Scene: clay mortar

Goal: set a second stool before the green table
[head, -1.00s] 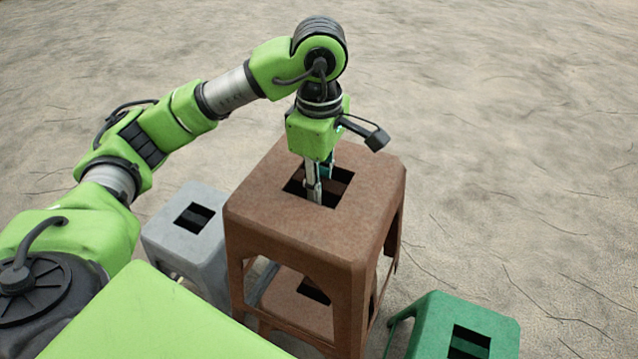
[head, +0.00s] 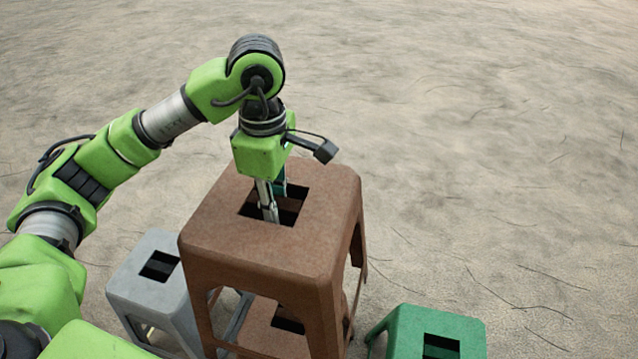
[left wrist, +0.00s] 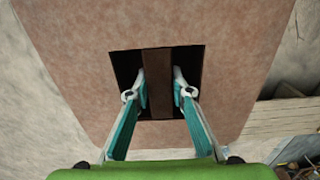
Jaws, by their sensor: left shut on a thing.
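A brown stool (head: 252,248) stands out largest in the head view, its square top upright with a square hole in it. My left gripper (head: 268,214) reaches down into that hole and is shut on the stool. In the left wrist view, its fingers (left wrist: 160,92) close on both sides of the dark bar (left wrist: 157,76) crossing the hole. A second brown seat (head: 262,338) with a hole shows lower down between the held stool's legs. The held stool's feet are hidden. A green stool-like piece (head: 405,325) is at lower right; I cannot tell whether it is the green table.
A grey stool (head: 130,283) stands at left, close to the brown one. Bare sandy ground (head: 480,150) lies open behind and to the right. In the left wrist view, wooden planks (left wrist: 283,118) and some clutter show at the right edge.

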